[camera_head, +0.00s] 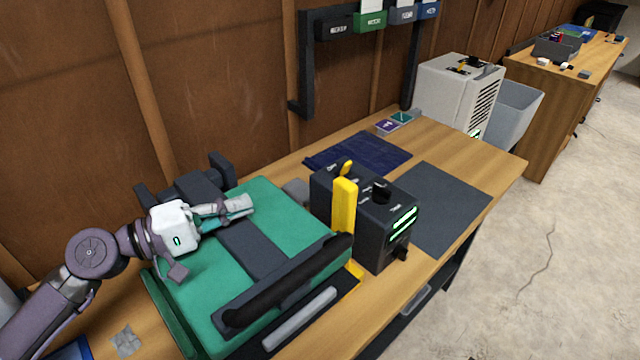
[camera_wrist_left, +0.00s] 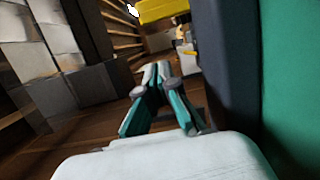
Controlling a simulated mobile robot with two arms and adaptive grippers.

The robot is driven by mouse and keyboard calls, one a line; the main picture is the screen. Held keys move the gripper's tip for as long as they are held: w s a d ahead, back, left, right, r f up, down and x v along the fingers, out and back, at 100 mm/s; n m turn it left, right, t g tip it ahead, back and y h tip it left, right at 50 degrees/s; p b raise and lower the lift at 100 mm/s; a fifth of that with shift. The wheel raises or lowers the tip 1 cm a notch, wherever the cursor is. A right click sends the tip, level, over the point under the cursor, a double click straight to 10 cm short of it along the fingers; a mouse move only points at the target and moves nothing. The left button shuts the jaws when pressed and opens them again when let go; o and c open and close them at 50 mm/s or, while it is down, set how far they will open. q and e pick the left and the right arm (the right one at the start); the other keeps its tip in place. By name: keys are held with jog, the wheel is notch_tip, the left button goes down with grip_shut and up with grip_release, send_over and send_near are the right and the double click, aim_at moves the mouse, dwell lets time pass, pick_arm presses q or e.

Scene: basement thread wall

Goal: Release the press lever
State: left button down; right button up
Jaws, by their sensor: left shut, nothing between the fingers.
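The press has a green top (camera_head: 290,215) with a dark band across it and a thick black bar handle (camera_head: 285,285) along its front edge. The press looks closed, its top lying low over the base. My left gripper (camera_head: 245,204) is above the green top, left of the black control box, with its fingers together and empty. The wrist view shows the same gripper (camera_wrist_left: 160,75), with green surface (camera_wrist_left: 290,70) and a dark band (camera_wrist_left: 230,60) to its right. It is apart from the black handle. My right gripper is not in view.
A black control box (camera_head: 370,235) with green lights stands right of the press; an upright yellow bar (camera_head: 344,205) stands at its left. A dark blue cloth (camera_head: 360,155) and a grey mat (camera_head: 440,205) lie beyond. The wooden wall (camera_head: 210,80) is close behind.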

pick_arm(q)
jog(key=p+x, duration=0.2)
jog(key=x, duration=0.4)
jog(key=p+x, duration=0.3)
jog(key=x, duration=0.4)
jog(key=shift+r, duration=0.25)
jog(key=shift+s+d+p, duration=0.8)
jog(key=shift+s+p, duration=0.1)
jog(key=shift+s, duration=0.15)
jog(key=shift+s+d+f, duration=0.1)
jog(key=shift+s+d, duration=0.2)
jog(key=shift+s, duration=0.2)
jog(key=shift+d+f, duration=0.1)
jog(key=shift+f, duration=0.05)
